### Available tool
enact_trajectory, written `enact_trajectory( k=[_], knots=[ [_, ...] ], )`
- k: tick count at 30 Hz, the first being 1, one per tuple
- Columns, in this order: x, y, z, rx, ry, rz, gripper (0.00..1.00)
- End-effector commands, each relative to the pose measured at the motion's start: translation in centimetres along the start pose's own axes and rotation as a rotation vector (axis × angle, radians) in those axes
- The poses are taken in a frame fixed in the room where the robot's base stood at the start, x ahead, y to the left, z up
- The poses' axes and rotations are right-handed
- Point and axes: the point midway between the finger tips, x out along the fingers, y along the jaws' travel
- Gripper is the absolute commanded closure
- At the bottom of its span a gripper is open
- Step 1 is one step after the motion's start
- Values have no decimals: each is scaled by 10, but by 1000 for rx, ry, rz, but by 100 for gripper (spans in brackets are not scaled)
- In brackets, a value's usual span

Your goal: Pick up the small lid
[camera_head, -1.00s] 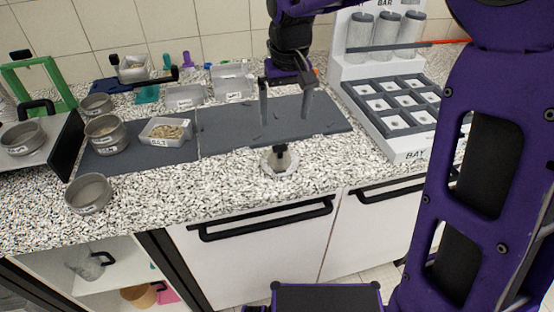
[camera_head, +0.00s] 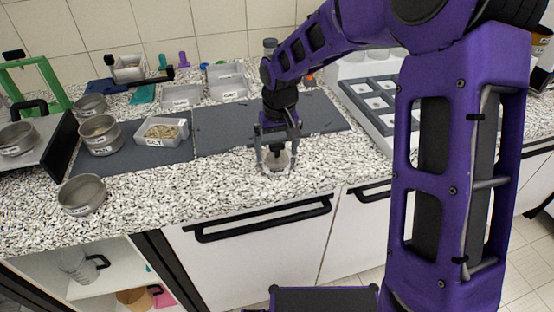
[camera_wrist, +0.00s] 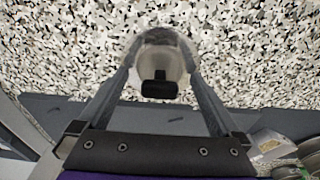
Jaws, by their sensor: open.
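The small lid (camera_head: 268,163) lies on the speckled counter in front of the dark mat. It is round and pale with a dark knob on top. In the wrist view the lid (camera_wrist: 175,62) is at the top middle, with its black knob in the middle of it. My gripper (camera_head: 276,165) is open and lowered over the lid, with one finger on each side of it. In the wrist view the fingers straddle the lid; I cannot tell whether they touch it. My gripper partly hides the lid in the head view.
Dark mats (camera_head: 225,130) lie behind the lid. A compartment rack (camera_head: 371,103) is at the right. The counter around the lid is clear.

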Motion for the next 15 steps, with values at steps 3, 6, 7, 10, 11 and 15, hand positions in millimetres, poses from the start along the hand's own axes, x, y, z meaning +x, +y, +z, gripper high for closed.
enact_trajectory(
  k=[3,6,7,10,11,15],
  knots=[
    [2,0,0,0,1,0,0],
    [1,0,0,0,1,0,0],
    [1,0,0,0,1,0,2],
    [1,0,0,0,1,0,20],
    [1,0,0,0,1,0,25],
    [1,0,0,-1,1,0,50]
  ],
)
